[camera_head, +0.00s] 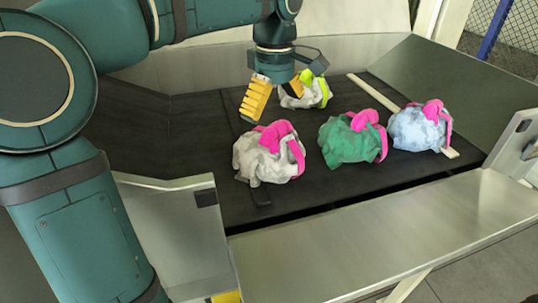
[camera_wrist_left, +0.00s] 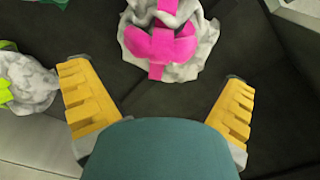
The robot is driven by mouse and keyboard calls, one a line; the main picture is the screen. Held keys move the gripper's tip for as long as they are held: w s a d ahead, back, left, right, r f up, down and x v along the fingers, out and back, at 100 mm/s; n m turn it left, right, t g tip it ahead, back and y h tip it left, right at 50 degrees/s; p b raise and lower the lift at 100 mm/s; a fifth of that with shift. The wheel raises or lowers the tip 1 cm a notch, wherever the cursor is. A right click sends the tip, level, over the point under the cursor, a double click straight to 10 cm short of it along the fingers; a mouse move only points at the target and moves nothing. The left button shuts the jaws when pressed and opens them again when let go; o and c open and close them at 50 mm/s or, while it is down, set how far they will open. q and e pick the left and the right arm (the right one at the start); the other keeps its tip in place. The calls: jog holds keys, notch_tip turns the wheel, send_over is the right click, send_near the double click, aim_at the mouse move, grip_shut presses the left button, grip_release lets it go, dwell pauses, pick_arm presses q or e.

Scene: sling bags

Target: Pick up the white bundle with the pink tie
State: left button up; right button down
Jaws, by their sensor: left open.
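The white bundle with the pink tie (camera_head: 266,157) sits on the dark belt, nearest the left side of the group. It also shows in the left wrist view (camera_wrist_left: 165,45) at top centre, beyond the fingertips, its pink tie facing the camera. My left gripper (camera_head: 276,95) is open and empty, above and behind this bundle in the head view. Its two yellow fingers (camera_wrist_left: 160,95) are spread wide in the left wrist view, and nothing lies between them. My right gripper is not in view.
A white bundle with a yellow-green tie (camera_head: 308,93) sits behind, close to my left gripper. A green bundle (camera_head: 350,141) and a light blue bundle (camera_head: 419,129), both with pink ties, sit to the right. Metal side walls (camera_head: 400,230) edge the belt.

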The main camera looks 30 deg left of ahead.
aim_at(274, 122)
pick_arm(q)
notch_tip(274, 122, down, 5)
jog(key=shift+f+b, duration=0.1)
jog(key=shift+b, duration=0.65)
jog(key=shift+c, duration=0.3)
jog(key=c, duration=1.1)
